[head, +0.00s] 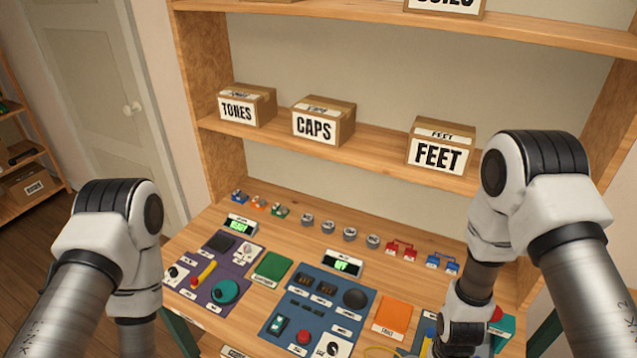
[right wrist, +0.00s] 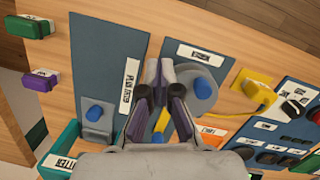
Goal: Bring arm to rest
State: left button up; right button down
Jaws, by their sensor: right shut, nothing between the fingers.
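My right gripper (right wrist: 160,72) is shut and empty in the right wrist view. It hangs over a blue panel (right wrist: 105,55) and a grey round part with a blue knob (right wrist: 203,89). How far its fingertips are above the bench cannot be told. In the head view my right arm bends down over the right end of the bench, with its wrist low at the bottom edge. My left arm comes in at the left of the head view; its gripper is out of frame.
The wooden bench (head: 290,235) holds a purple panel (head: 245,265), a blue panel (head: 285,313) and an orange card (head: 393,314). Several small parts line its back. Boxes marked TONES (head: 237,111), CAPS (head: 313,127) and FEET (head: 436,155) stand on the shelf above.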

jog(key=s+f+n+t, duration=0.1)
jog(key=s+f, duration=0.2)
jog(key=s, duration=0.9)
notch_tip(320, 180, down, 10)
jog(key=b, duration=1)
jog(key=shift+s+d+r+t, duration=0.2)
jog(key=shift+s+d+t, duration=0.1)
jog(key=shift+t, duration=0.1)
